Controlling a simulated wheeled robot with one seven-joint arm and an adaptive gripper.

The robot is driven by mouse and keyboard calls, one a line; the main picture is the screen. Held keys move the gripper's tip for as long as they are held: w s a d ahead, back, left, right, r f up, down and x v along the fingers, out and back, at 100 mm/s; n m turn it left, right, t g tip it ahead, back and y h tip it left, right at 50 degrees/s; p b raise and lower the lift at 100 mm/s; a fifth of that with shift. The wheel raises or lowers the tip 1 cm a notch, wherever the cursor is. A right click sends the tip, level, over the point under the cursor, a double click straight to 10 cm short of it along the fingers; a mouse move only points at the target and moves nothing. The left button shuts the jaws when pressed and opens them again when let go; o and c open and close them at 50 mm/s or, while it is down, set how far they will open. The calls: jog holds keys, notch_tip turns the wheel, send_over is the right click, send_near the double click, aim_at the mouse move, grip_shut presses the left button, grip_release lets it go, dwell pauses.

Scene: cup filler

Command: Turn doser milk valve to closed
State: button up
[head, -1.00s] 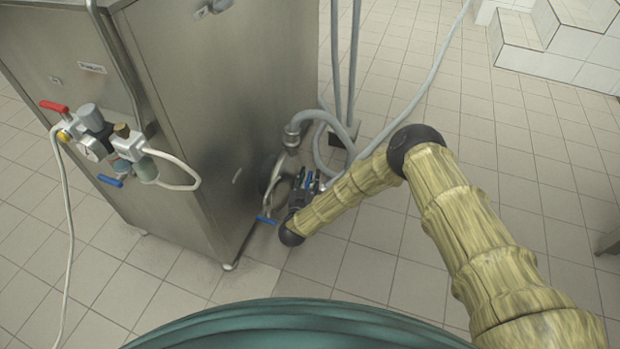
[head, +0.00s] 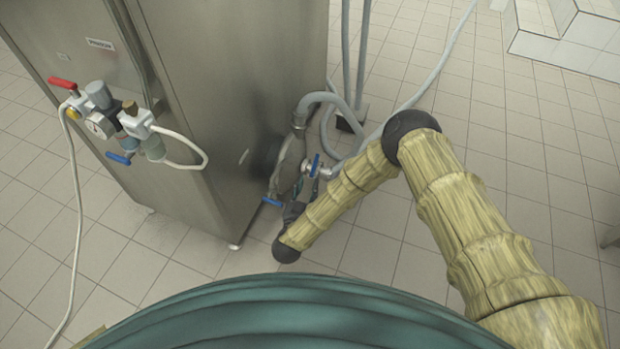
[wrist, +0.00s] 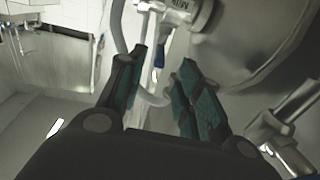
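In the wrist view a metal valve fitting (wrist: 201,14) with a label that seems to read "MILK" is at the top, partly cut off. Its blue handle (wrist: 159,54) points down between the fingertips. My gripper (wrist: 162,58) is open, with one finger on each side of the handle; I cannot tell whether either touches it.
The steel machine (head: 235,100) stands just left of my arm. Grey hoses (head: 357,95) run down behind the gripper. A regulator (head: 110,122) with red and blue handles is on the machine's near side. Tiled floor (head: 480,130) on the right is open.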

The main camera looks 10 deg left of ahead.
jog(key=shift+s, duration=0.3)
